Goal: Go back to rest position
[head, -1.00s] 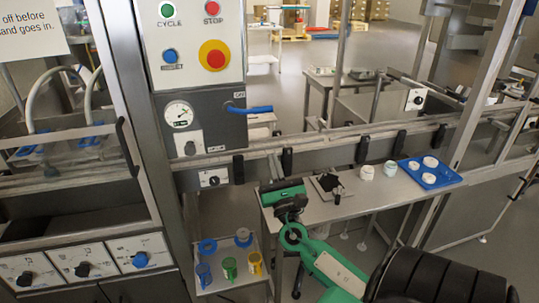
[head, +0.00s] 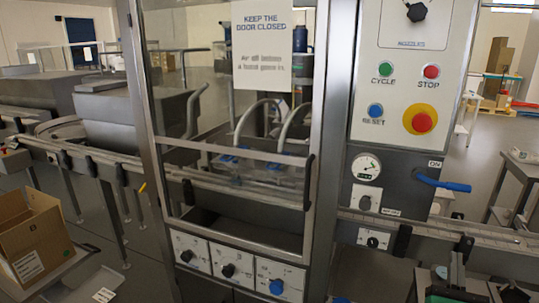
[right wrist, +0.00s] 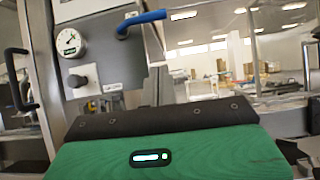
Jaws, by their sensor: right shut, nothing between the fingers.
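My right gripper (head: 456,272) shows at the bottom right of the head view, cut by the lower edge. Its green body and dark fingers are below the machine's rail. In the right wrist view its dark fingers (right wrist: 155,118) lie across the green body, shut with nothing held. It is apart from the blue lever handle (head: 443,184), which is above it in the head view. The handle also shows at the top of the right wrist view (right wrist: 141,20). My left gripper is not in view.
The control panel (head: 398,112) and gauge box stand right of the glazed machine door (head: 240,140). Knobs line the panel (head: 238,263) below the door. A conveyor rail (head: 90,160) runs at left. An open cardboard box (head: 38,240) sits at lower left.

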